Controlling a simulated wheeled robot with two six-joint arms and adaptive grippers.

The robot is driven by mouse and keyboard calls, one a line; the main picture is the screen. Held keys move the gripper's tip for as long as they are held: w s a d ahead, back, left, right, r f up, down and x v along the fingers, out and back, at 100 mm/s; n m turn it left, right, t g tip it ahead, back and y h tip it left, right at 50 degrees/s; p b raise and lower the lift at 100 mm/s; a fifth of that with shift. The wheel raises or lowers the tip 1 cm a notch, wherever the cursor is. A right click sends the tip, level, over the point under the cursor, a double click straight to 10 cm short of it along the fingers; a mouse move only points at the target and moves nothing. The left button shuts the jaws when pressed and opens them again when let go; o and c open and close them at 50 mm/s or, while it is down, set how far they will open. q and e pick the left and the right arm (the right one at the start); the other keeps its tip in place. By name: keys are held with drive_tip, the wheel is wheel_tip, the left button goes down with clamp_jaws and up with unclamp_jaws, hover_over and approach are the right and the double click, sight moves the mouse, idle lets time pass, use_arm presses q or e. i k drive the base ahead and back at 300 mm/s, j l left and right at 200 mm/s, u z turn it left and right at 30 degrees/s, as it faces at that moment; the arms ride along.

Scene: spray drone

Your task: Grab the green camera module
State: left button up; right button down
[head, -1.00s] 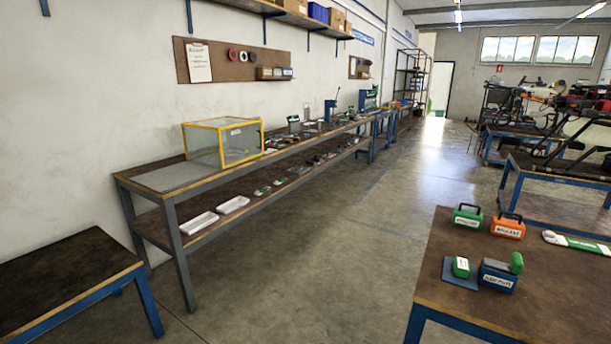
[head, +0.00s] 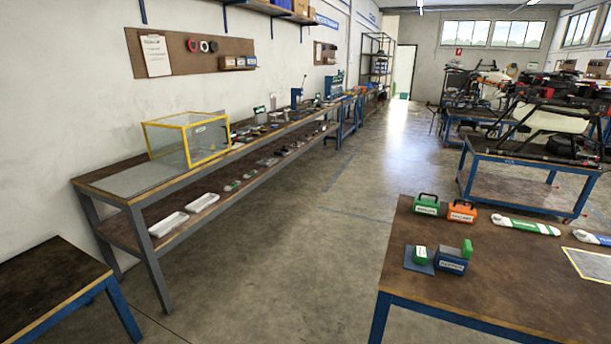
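Several green things are on the brown-topped table (head: 520,312) at the lower right. A green case with a black handle (head: 426,207) stands at its far left. A small green block with a white label (head: 420,256) sits on a blue plate (head: 409,266). Beside it is a dark blue labelled block (head: 450,264) with a green part (head: 467,248) at its right end. I cannot tell which of these is the camera module; the labels are too small to read. Neither gripper is in view.
An orange case (head: 462,212) and a green-and-white long piece (head: 526,224) lie on the same table. A long workbench (head: 150,187) with a yellow-framed clear box (head: 186,138) runs along the left wall. A low table (head: 50,285) is at lower left. Open floor (head: 290,270) lies between.

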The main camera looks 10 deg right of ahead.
sight(420, 253)
drive_tip(key=i+j+z, duration=0.1)
drive_tip(key=z, duration=0.3)
drive_tip(key=i+j+z, duration=0.15)
drive_tip(key=z, duration=0.3)
